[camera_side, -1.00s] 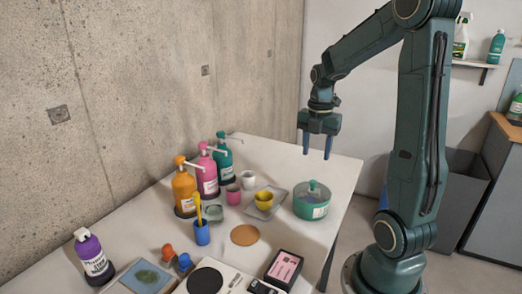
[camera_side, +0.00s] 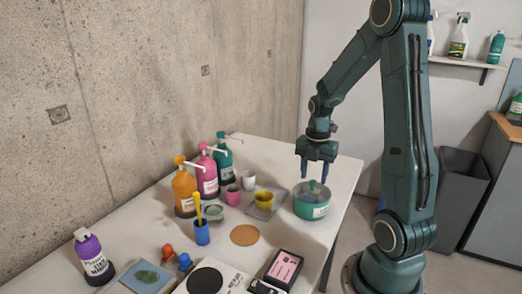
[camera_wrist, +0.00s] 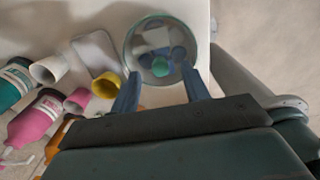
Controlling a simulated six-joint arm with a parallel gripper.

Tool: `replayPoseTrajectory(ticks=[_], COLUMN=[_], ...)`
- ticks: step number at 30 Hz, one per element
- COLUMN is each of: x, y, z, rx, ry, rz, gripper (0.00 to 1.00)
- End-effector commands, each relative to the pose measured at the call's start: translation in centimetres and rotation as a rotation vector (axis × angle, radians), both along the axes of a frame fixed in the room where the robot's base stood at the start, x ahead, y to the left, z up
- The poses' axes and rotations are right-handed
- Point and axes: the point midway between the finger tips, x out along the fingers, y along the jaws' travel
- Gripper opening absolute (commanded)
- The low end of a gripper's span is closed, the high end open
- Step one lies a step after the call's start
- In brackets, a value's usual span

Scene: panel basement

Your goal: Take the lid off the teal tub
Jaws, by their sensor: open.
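The teal tub (camera_side: 311,208) stands on the white table near its right edge. Its lid (camera_side: 322,190) looks clear and sits on top, with a round teal knob (camera_side: 313,185) in the middle. In the wrist view the lid (camera_wrist: 136,50) is a see-through disc with the teal knob (camera_wrist: 160,67) at its centre, and blurred blue and pale shapes show through it. My gripper (camera_side: 314,182) is open, pointing down just above the tub. In the wrist view its blue fingertips (camera_wrist: 158,78) are spread to either side of the knob. Contact with the knob cannot be told.
Pump bottles (camera_side: 184,192) line up farther left. A cork disc (camera_side: 244,235) lies in front. The table's right edge is close to the tub.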

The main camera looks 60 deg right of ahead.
Motion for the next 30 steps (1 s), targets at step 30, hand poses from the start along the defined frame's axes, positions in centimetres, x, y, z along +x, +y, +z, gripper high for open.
replayPoseTrajectory(ticks=[30], x=[0.0], y=[0.0], z=[-3.2], rx=[0.0], ry=[0.0], rz=[0.0], gripper=[0.2])
